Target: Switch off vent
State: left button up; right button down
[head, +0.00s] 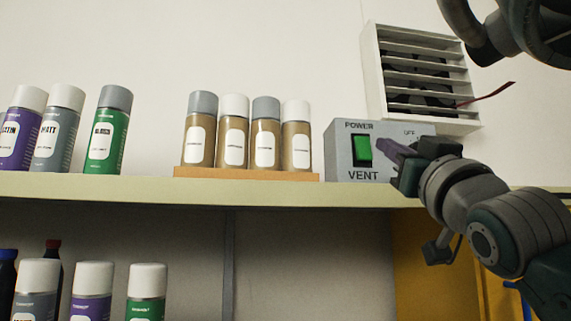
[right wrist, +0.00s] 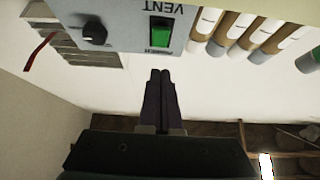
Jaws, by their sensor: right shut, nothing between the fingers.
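The vent control box (head: 343,156) is grey, labelled POWER and VENT, and stands on the shelf below the vent. Its green rocker switch (head: 362,151) shows lit or bright green. The right wrist view shows the box (right wrist: 125,42) upside down, with the green switch (right wrist: 161,32) and a black round knob (right wrist: 93,31). My right gripper (head: 382,145) is shut and empty, just right of the switch in the head view and covering the knob there. In the right wrist view its fingertips (right wrist: 160,73) appear apart from the switch.
The white slatted vent (head: 420,68) is on the wall, with a red ribbon (head: 488,95) sticking out sideways. Several tan spray cans stand in a wooden rack (head: 245,174) left of the box on the shelf (head: 120,187). More cans stand farther left and below.

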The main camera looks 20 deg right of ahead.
aim_at(363, 150)
jog(key=w+p, duration=0.1)
jog(key=w+r+p, duration=0.1)
jog(key=w, duration=0.1)
jog(key=w+d+p, duration=0.1)
jog(key=w, duration=0.1)
jog(key=shift+d+r, duration=0.1)
jog(key=shift+r, duration=0.15)
pick_arm(q)
jog(key=shift+r+p, duration=0.35)
jog(key=shift+r, duration=2.2)
pick_arm(e)
jog(key=shift+w+d+f, duration=0.1)
jog(key=shift+w+f, duration=0.2)
jog(key=shift+w, duration=0.2)
jog(key=shift+f+b, duration=0.15)
jog(key=shift+b, duration=0.2)
jog(key=f+b, duration=0.1)
jog(key=b, duration=0.2)
jog(key=shift+w+t, duration=0.3)
jog(key=shift+t, duration=0.1)
jog(key=shift+r, duration=0.5)
pick_arm(q)
notch_tip(363, 150, down, 3)
jog(key=shift+f, duration=0.1)
pick_arm(e)
jog(key=shift+s, duration=0.1)
